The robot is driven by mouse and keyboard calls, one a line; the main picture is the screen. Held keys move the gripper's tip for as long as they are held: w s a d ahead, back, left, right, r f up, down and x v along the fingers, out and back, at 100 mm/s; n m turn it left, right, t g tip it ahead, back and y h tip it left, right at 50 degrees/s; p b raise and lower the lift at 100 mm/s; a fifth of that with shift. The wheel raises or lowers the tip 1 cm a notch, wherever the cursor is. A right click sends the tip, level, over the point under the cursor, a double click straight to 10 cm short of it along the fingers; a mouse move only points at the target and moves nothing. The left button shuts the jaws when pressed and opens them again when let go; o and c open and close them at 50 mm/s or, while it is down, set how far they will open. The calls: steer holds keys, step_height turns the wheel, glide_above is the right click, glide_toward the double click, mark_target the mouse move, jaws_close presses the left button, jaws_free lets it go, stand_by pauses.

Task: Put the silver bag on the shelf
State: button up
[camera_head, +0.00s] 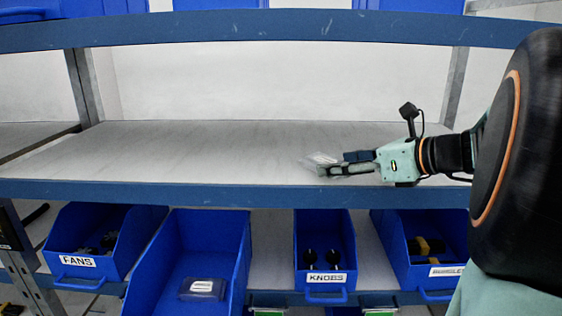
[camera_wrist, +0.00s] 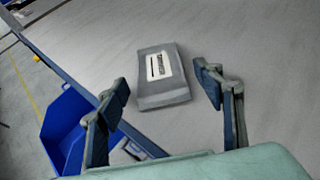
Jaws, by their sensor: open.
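The silver bag (camera_head: 321,161) lies on the shelf (camera_head: 210,153) near its front edge, right of the middle. In the wrist view the bag (camera_wrist: 161,77) is a flat grey packet with a white label, resting on the grey shelf board (camera_wrist: 240,38). My gripper (camera_head: 341,166) is just right of the bag in the head view, low over the shelf. In the wrist view my gripper (camera_wrist: 165,93) has its fingers spread, one on each side of the bag's near end. The fingers appear apart from the bag.
Blue bins stand on the level below: a FANS bin (camera_head: 75,262), a larger bin (camera_head: 228,262) holding a clear packet (camera_head: 201,289), a KNOBS bin (camera_head: 326,279) and another labelled bin (camera_head: 421,274). A blue beam (camera_head: 230,195) edges the shelf. The shelf's left and middle are clear.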

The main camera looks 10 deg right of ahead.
steer(key=b+v, duration=0.1)
steer(key=v, duration=1.1)
